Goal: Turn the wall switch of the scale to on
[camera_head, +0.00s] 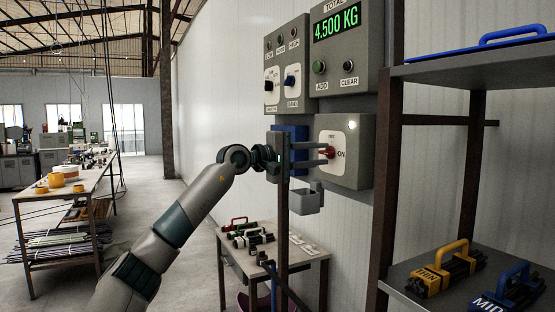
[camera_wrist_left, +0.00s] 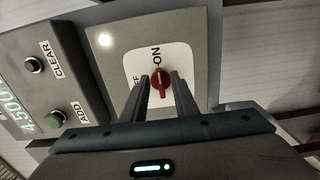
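The wall switch box (camera_head: 354,179) is a grey box with a white plate marked OFF at the top and ON at the right. Its red knob (camera_head: 330,152) shows partly behind my fingers. In the left wrist view the red knob (camera_wrist_left: 160,82) lies lengthwise in line with the ON label. A white lamp (camera_head: 352,125) glows on the box's top corner. My left gripper (camera_head: 322,154) is at the switch, its fingers apart on either side of the knob, with thin gaps; in the wrist view the fingertips (camera_wrist_left: 161,84) flank it. My right gripper is out of view.
The scale display (camera_head: 337,22) above reads 4.500 KG, with ADD and CLEAR buttons. Another switch panel (camera_head: 287,60) hangs left of it. A shelf (camera_head: 470,70) with a dark post stands close at right. A small table (camera_head: 270,262) is below.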

